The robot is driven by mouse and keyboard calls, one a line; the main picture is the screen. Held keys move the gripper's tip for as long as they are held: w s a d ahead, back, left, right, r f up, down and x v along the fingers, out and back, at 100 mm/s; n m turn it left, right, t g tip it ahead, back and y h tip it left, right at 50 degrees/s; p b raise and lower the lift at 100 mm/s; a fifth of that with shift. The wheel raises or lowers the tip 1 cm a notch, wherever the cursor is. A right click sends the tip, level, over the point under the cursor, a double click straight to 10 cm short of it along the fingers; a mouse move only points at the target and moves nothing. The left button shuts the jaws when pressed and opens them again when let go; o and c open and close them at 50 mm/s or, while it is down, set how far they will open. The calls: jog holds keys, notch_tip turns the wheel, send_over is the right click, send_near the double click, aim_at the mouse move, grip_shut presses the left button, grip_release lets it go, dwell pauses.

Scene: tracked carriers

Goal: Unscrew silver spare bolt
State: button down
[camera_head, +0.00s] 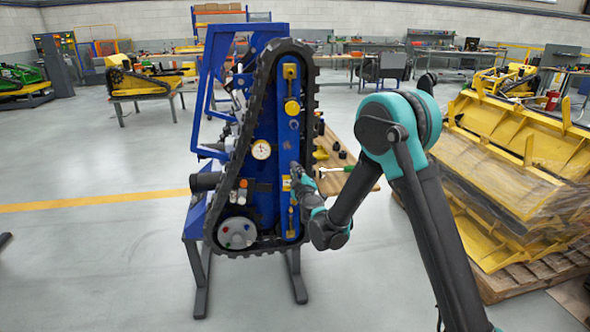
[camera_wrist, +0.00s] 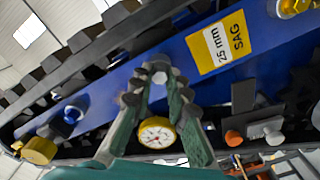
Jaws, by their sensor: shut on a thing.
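The tracked carrier's blue side frame (camera_head: 286,113) stands upright inside its black track (camera_head: 243,110). My gripper (camera_head: 297,174) is at the frame's right part, a little below mid-height. In the wrist view my gripper's green fingers (camera_wrist: 158,80) come together at their tips on a small silver bolt (camera_wrist: 159,69) against the blue frame. Most of the bolt is hidden between the fingertips, so its thread cannot be seen. In the head view the arm and fingers cover it.
A dial gauge (camera_head: 261,149) shows behind the fingers in the wrist view (camera_wrist: 157,132). A yellow "25 mm SAG" label (camera_wrist: 216,42) is beside the fingertips. A wooden bench (camera_head: 345,160) with small parts stands behind my arm. Yellow panels (camera_head: 510,150) are stacked on the right.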

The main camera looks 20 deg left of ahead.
jog(key=n, duration=0.4)
jog(key=shift+n, duration=0.3)
jog(key=c, duration=1.6)
grip_release()
jog(key=shift+c, duration=0.2)
